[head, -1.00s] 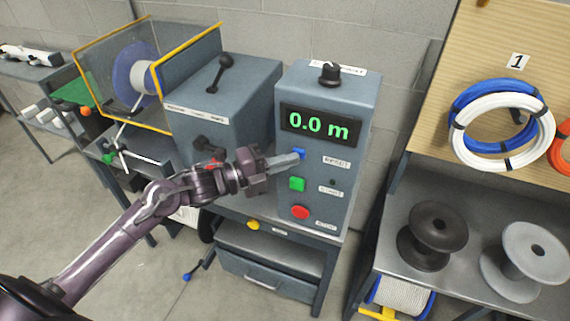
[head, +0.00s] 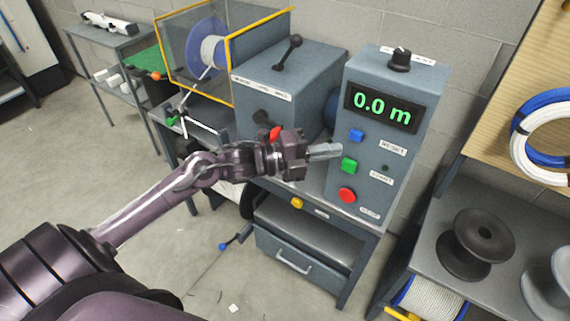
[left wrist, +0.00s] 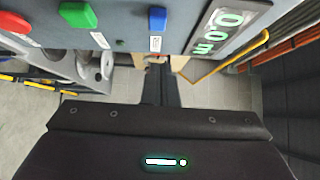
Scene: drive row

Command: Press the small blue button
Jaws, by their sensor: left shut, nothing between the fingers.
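The small blue button (head: 357,135) is on the front of the grey control box, below the display (head: 382,107) that reads 0.0 m. Under it are a green button (head: 348,165) and a red button (head: 347,195). My left gripper (head: 338,151) is shut and empty. Its tips are a little left of and below the blue button in the head view, apart from it. In the left wrist view the blue button (left wrist: 157,19) shows at the top, with the green button (left wrist: 77,15) to its left. My right gripper is not in view.
A black knob (head: 400,60) tops the control box. A grey lever box (head: 285,80) stands left of it. A yellow knob (head: 296,203) is below the bench edge. A shelf with a black spool (head: 472,245) stands to the right.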

